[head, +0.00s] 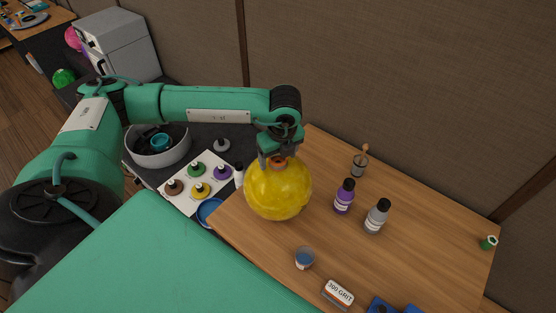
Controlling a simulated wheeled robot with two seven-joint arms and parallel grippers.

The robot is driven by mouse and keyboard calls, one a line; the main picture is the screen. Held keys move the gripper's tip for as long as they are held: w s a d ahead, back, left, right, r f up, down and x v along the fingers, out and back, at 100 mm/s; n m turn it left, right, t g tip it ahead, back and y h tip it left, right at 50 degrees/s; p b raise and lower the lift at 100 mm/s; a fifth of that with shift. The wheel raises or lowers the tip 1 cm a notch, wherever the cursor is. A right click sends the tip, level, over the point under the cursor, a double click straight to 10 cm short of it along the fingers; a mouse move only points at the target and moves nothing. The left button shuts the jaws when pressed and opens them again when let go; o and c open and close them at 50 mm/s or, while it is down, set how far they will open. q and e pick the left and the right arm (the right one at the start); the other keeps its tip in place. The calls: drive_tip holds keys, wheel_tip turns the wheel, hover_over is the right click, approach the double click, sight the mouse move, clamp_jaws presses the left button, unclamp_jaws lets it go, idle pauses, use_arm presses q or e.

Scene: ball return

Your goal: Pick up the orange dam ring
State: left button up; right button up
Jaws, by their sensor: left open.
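A glossy yellow ball (278,197) sits at the left part of the wooden table. My right gripper is not in view.
On the wooden table (425,255) stand a purple bottle (343,198), a grey bottle (376,218), a brush jar (359,166), a small blue cup (304,259) and a 300 grit block (338,294). A white card (187,200) with several coloured bottles and a grey bowl (157,155) lie left.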

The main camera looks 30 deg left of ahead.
use_arm(q)
drive_tip(key=c, duration=1)
drive_tip(key=shift+r, duration=0.1)
drive_tip(key=shift+c, duration=0.2)
